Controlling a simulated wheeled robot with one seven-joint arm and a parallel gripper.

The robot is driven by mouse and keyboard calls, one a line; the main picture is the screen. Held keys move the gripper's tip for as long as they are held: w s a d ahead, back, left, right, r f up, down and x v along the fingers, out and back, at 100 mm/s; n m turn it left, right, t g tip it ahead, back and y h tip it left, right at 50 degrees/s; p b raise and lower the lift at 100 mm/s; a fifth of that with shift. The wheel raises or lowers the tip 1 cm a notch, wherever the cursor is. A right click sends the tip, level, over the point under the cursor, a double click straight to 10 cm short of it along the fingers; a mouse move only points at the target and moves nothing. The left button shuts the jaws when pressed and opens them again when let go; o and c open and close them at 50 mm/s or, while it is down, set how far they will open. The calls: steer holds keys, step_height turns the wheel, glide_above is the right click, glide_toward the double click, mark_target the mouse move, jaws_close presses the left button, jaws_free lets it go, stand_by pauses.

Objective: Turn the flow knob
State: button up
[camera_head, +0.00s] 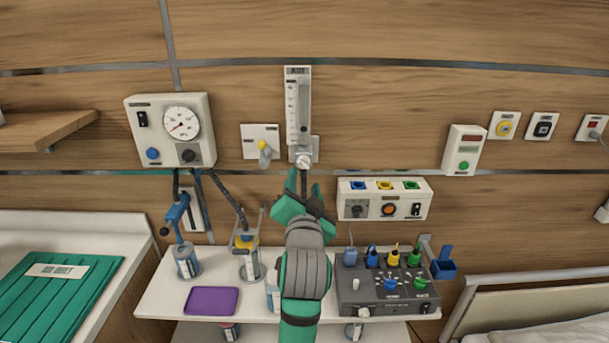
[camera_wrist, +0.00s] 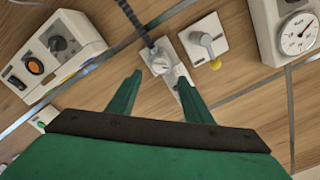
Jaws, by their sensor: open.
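The flowmeter (camera_head: 298,105) is a tall white unit with a clear scale on the wood wall. A round white knob (camera_head: 303,161) sits at its lower end, likely the flow knob. My gripper (camera_head: 303,184) is green, open and empty, just below the knob in the head view. In the wrist view the knob (camera_wrist: 160,65) shows just past the gap between the open fingertips (camera_wrist: 159,80). The fingers appear apart from it. The wrist picture is turned, and my right finger there hides part of the flowmeter.
A gauge panel (camera_head: 170,131) is at left. A wall outlet with a grey lever (camera_head: 263,151) is close left of the flowmeter. A control box (camera_head: 384,199) is close right. Below, a shelf (camera_head: 165,300) holds bottles, a purple pad (camera_head: 211,300) and a grey console (camera_head: 385,290).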

steer(key=shift+s, duration=1.4)
steer(key=s+d+f+n, duration=0.15)
steer(key=s+f, duration=0.35)
steer(key=f, duration=0.5)
steer(key=s+f+n+g, duration=0.1)
steer(key=s+f+n, duration=0.1)
steer(key=s+f, duration=0.55)
steer(key=s+f+n, duration=0.1)
steer(key=s+f, duration=0.3)
steer(key=f, duration=0.8)
steer(key=s+f+n, duration=0.1)
steer(key=s+f, duration=0.2)
steer(key=s, duration=1.2)
steer(key=s+a+f+n+g, duration=0.1)
steer(key=s+f+n, duration=0.1)
steer(key=s, duration=1.4)
steer(key=shift+s+a+f+g, duration=0.15)
steer(key=shift+a+f+g, duration=0.15)
steer(key=shift+f, duration=0.5)
